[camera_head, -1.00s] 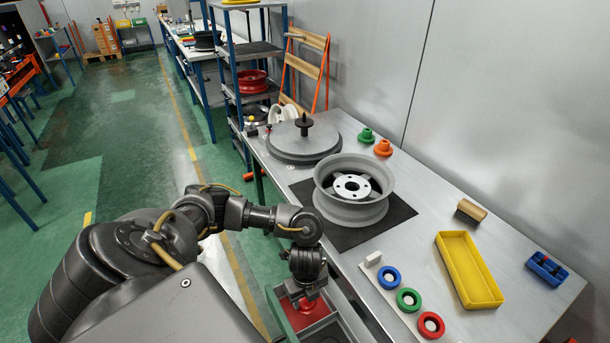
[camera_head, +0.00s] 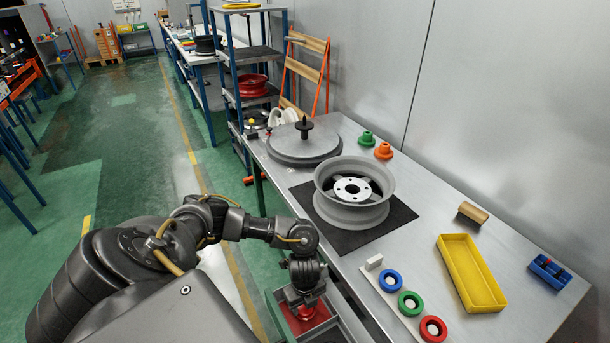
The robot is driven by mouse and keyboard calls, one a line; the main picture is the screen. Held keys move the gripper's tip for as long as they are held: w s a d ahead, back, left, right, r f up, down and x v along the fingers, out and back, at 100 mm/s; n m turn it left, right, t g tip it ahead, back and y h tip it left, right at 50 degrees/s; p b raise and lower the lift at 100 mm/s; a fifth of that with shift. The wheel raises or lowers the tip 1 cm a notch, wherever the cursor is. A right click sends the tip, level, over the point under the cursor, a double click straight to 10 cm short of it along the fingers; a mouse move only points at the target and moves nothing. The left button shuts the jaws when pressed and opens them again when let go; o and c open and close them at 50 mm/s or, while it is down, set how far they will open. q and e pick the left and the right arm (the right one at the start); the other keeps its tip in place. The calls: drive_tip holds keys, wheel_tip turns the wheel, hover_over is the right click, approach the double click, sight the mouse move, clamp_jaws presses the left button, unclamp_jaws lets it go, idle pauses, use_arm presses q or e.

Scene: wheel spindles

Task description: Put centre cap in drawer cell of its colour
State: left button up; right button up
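My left gripper (camera_head: 304,309) points down over an open drawer (camera_head: 275,312) at the table's near edge. Its fingertips are at a red cell (camera_head: 318,316) of that drawer. The fingers are small and dark, so I cannot tell whether they are open or shut. No centre cap can be made out at the fingers; the gripper hides part of the cell. The drawer's other cells are mostly hidden or cut off by the frame's lower edge. My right gripper is not in view.
On the table are a grey wheel rim (camera_head: 352,205) on a dark mat, a round grey turntable (camera_head: 303,150), blue (camera_head: 390,281), green (camera_head: 410,303) and red (camera_head: 433,329) rings on a pale strip, and a yellow tray (camera_head: 470,272). A blue holder (camera_head: 549,270) stands far right.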

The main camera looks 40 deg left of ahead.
use_arm(q)
drive_tip(key=o, duration=0.5)
drive_tip(key=shift+c, duration=0.2)
wheel_tip(320, 180, up, 12)
drive_tip(key=p, duration=0.4)
drive_tip(key=shift+r, duration=0.15)
